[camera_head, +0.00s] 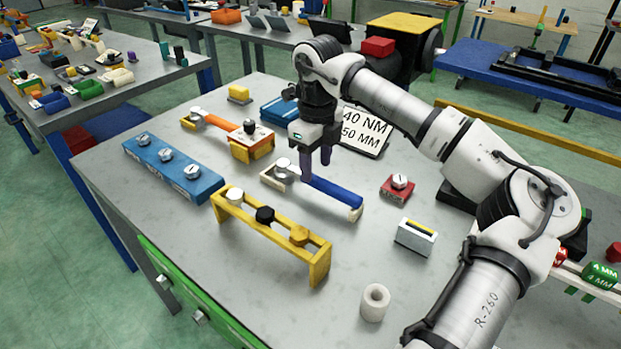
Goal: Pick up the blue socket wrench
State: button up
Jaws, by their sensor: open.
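The blue socket wrench (333,191) lies on the grey table in the middle of the view. It has a long blue handle, pale ends and a metal knob at its left end. My gripper (317,156) points down over the left part of the wrench, with its dark fingers just above or beside the handle. The gripper is open and holds nothing that I can see. Whether the fingers straddle the handle cannot be told from this angle.
An orange wrench (222,124) lies behind left. A blue block with knobs (172,170) and a yellow rack (266,233) stand at left and front. A sign (364,131) stands behind. A red block (397,188), a white box (415,238) and a white roll (375,302) stand right.

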aim_at(315, 177)
jog(key=shift+w+a+f+p, duration=0.15)
jog(key=shift+f+p, duration=0.3)
jog(key=shift+f, duration=0.9)
jog(key=shift+w+f+p, duration=0.15)
jog(key=shift+f+p, duration=0.3)
jog(key=shift+f, duration=0.9)
grip_shut()
